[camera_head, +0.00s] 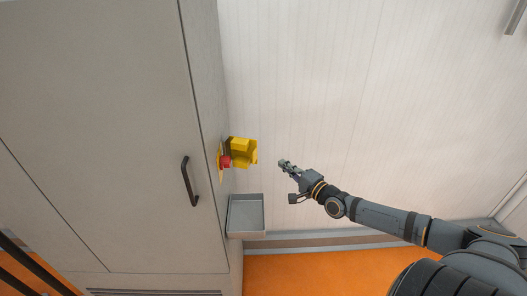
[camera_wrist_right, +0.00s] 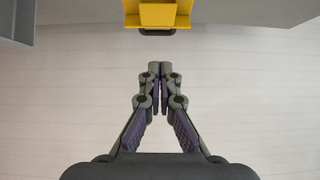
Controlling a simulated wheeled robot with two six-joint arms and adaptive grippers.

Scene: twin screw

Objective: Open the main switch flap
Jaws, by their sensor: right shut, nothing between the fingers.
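The yellow main switch flap (camera_head: 243,152) is on the side of the grey cabinet, next to a red knob (camera_head: 225,161) on a yellow plate. The yellow part also shows at the top of the right wrist view (camera_wrist_right: 157,14), partly cut off by the frame edge. I cannot tell for sure whether the flap is open or closed. My right gripper (camera_head: 284,164) is to the right of the yellow part, apart from it. In the right wrist view its fingertips (camera_wrist_right: 160,68) meet, shut and empty, below the yellow part. My left gripper is not in view.
The cabinet door has a dark handle (camera_head: 189,181). A grey open tray (camera_head: 246,214) juts from the cabinet side below the switch. A pale panelled wall (camera_head: 310,80) stands behind. The floor (camera_head: 310,272) is orange. The space between gripper and switch is clear.

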